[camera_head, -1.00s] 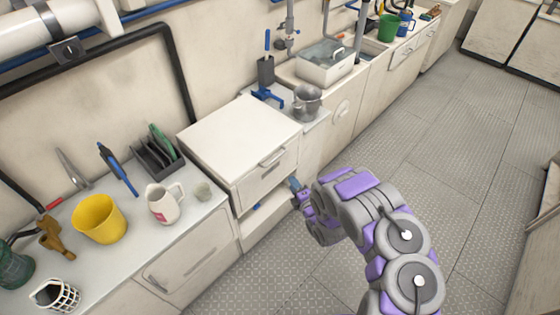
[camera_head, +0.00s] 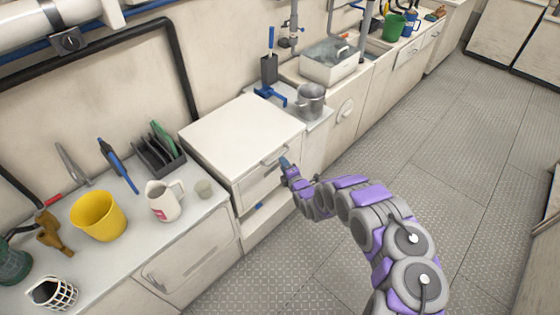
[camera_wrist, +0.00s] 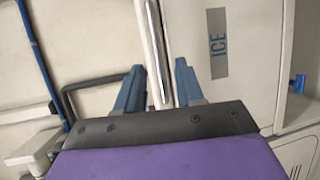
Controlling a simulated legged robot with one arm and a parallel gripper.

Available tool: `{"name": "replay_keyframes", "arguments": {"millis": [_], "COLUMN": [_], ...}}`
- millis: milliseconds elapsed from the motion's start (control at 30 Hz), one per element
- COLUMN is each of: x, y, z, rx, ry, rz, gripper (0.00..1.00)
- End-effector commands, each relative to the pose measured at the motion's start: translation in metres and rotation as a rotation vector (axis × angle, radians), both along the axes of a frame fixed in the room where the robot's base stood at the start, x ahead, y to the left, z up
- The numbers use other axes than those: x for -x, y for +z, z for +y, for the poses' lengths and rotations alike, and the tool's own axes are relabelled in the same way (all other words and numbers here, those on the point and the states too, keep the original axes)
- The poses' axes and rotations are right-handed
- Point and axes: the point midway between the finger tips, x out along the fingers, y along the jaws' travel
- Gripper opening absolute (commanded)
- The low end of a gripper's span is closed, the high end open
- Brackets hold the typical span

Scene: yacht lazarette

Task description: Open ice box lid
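The ice box (camera_head: 262,180) is a cream-white cabinet with a flat lid (camera_head: 240,130) that is down. A handle (camera_head: 273,156) runs along the lid's front edge. The wrist view shows this handle (camera_wrist: 153,40) as a shiny bar beside a grey "ICE" label (camera_wrist: 217,43). My gripper (camera_head: 285,163) is at the handle's right end in the head view. In the wrist view my gripper (camera_wrist: 159,66) is open, its blue fingers on either side of the bar's lower end. I cannot tell whether they touch the bar.
The left counter (camera_head: 200,222) holds a yellow bucket (camera_head: 98,216), a white jug (camera_head: 164,200) and a dark rack (camera_head: 158,158). A metal pot (camera_head: 310,102) stands behind the box on the right. The lid top is bare. The grey floor (camera_head: 430,150) to the right is clear.

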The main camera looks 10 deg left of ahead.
Motion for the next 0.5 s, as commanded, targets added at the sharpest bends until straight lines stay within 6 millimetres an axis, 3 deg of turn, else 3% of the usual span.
{"name": "replay_keyframes", "arguments": {"millis": [500], "x": [-0.037], "y": [-0.008], "z": [0.021], "rx": [-0.002], "ry": [0.0], "rz": [-0.001], "gripper": [0.37]}}
